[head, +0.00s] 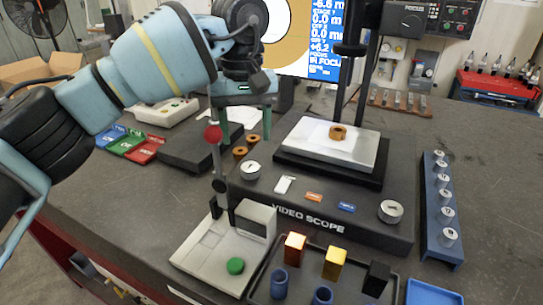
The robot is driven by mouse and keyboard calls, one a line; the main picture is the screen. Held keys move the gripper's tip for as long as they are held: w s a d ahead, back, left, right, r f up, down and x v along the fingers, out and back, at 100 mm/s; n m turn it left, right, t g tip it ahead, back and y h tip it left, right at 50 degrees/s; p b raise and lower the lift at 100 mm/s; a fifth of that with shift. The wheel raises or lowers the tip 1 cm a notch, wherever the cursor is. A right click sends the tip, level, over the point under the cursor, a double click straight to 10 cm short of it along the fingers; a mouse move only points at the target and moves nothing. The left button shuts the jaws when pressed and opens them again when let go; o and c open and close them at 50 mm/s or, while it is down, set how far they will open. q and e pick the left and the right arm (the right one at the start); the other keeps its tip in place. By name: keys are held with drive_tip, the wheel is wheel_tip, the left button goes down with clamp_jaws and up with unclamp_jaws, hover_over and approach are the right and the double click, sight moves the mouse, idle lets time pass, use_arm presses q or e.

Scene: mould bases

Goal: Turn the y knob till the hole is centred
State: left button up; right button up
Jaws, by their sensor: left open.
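The video scope (312,222) stands on the dark bench, with a silver knob on its left (250,170) and another on its right (391,211). I cannot read which is the y knob. A copper-coloured ring (338,131) sits on the scope's pale stage (310,140). Behind, the screen (322,30) shows a white disc in an ochre ring, partly hidden by my left arm, beside readouts including "IN FOCUS". My left gripper (245,122) is open, fingers down, above and behind the left knob, apart from it. My right gripper is out of view.
A gauge stand (225,252) with a red ball on its post stands front left, close to my left gripper. A tray of coloured blocks (262,290) lies in front. A blue rack of silver knobs (430,205) stands right. Colored bins (130,140) lie left.

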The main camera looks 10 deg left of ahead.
sight(250, 166)
use_arm(q)
drive_tip(key=shift+w+d, duration=0.2)
drive_tip(key=shift+d, duration=0.05)
drive_tip(key=shift+s+a, duration=0.1)
drive_tip(key=shift+f, duration=0.2)
wheel_tip(250, 166, down, 7)
drive_tip(key=shift+f, duration=0.15)
idle(0.3)
drive_tip(key=c, duration=1)
